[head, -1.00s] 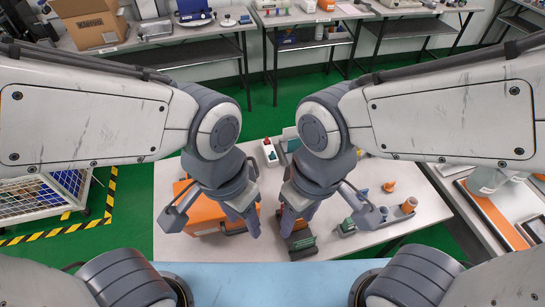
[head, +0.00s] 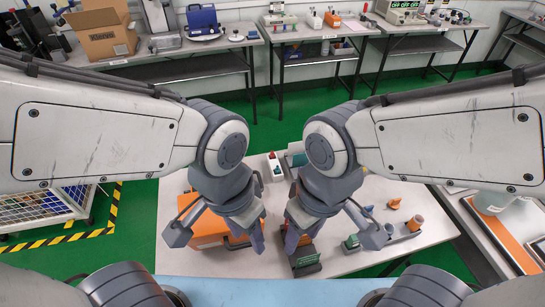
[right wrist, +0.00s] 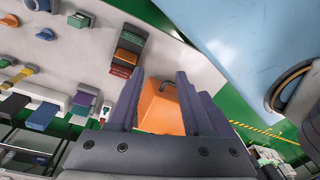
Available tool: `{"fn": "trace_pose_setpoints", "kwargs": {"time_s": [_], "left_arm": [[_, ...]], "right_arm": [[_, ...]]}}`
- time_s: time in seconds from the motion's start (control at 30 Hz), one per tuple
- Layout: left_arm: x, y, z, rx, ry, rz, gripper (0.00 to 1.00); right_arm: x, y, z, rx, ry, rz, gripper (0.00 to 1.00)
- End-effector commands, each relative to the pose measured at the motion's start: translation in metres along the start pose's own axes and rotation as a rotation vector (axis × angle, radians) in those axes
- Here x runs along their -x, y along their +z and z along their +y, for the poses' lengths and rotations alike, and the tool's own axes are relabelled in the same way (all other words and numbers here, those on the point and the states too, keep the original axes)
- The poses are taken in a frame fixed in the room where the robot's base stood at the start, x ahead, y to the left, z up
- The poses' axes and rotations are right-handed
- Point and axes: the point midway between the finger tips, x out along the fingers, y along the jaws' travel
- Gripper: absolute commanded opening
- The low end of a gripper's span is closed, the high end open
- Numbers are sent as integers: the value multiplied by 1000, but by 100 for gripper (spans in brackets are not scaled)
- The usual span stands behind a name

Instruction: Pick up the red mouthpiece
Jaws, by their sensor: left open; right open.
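I cannot clearly make out the red mouthpiece. Small orange pieces lie at the right of the white table, one a small fitting (head: 395,203) and one a cup-like piece (head: 415,222). A rack (head: 306,262) with green and dark red blocks is near the table's front; the right wrist view shows it too (right wrist: 127,50). My left gripper (head: 257,242) is open and empty above the orange case (head: 208,228). My right gripper (head: 291,242) is open and empty just left of the rack; its fingers (right wrist: 158,78) frame the orange case in the wrist view.
A white tester (head: 275,167) with red and green parts stands toward the table's back. Small blue and green pieces (head: 351,242) are at the right. Another bench with an orange-edged board (head: 500,236) borders the right. The table's middle is partly hidden by my grippers.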

Motion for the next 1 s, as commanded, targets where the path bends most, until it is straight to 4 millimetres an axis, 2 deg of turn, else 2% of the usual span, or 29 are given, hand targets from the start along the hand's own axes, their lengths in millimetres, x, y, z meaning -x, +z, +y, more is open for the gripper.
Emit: {"fn": "trace_pose_setpoints", "kwargs": {"time_s": [0.17,0.27,0.47,0.7,0.9,1.0], "left_arm": [[-2,0,0,0,0,0,50],[-6,0,0,0,0,0,50],[-17,1,-1,0,0,0,50],[-30,2,-2,0,0,0,50],[-39,2,-3,0,0,0,50],[-42,2,-3,0,0,0,50]], "right_arm": [[0,-11,3,-29,10,2,47],[-2,-38,9,-105,39,8,47],[-15,-125,40,-362,131,51,47],[-52,-228,88,-685,232,145,47],[-95,-297,131,-935,292,247,47],[-113,-320,148,-1028,308,291,47]]}}
